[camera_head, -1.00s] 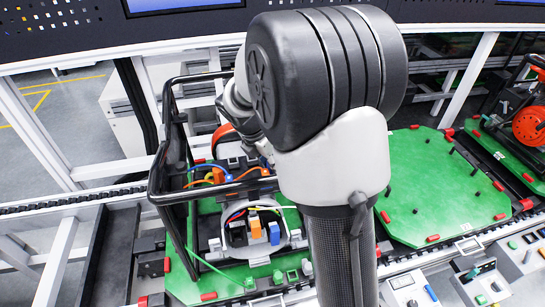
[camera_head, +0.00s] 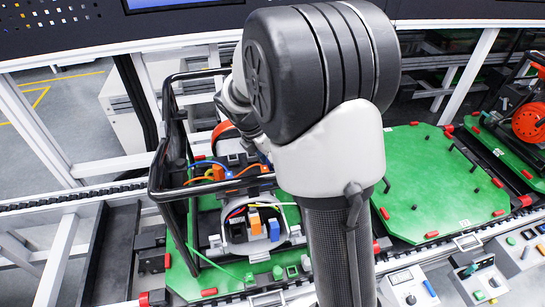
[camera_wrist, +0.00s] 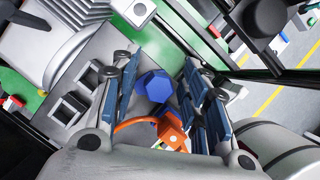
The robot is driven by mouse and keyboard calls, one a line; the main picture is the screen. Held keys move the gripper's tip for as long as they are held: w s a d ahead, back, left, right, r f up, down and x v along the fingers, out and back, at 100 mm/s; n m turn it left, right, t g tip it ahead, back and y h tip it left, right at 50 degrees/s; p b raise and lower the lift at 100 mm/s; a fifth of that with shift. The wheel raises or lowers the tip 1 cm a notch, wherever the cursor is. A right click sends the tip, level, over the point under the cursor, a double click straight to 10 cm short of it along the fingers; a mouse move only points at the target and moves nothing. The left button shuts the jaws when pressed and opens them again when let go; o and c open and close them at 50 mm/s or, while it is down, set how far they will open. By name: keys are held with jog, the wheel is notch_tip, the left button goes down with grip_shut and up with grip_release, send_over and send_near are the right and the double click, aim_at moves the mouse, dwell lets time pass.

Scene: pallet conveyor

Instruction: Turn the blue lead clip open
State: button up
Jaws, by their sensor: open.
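In the wrist view my gripper (camera_wrist: 157,66) is open, with its blue-padded fingers apart on either side of a blue faceted clip (camera_wrist: 153,87). A gap shows between each finger and the clip. An orange clip (camera_wrist: 172,130) with an orange lead sits just below it, close to the right finger. In the head view the blue lead (camera_head: 208,164) arcs over to the blue clip (camera_head: 229,174), next to the orange lead, inside the black-framed machine. My arm hides my gripper in the head view.
A black tube frame (camera_head: 170,130) surrounds the machine on its green pallet (camera_head: 182,282). A housing with orange and blue blocks (camera_head: 262,228) stands in front. An empty green pallet (camera_head: 430,180) lies to the right. In the wrist view, a dark bar (camera_wrist: 275,75) crosses at right.

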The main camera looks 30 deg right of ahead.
jog(key=shift+r, duration=0.1)
jog(key=v, duration=1.1)
jog(key=shift+a+r, duration=0.2)
jog(key=shift+r, duration=0.2)
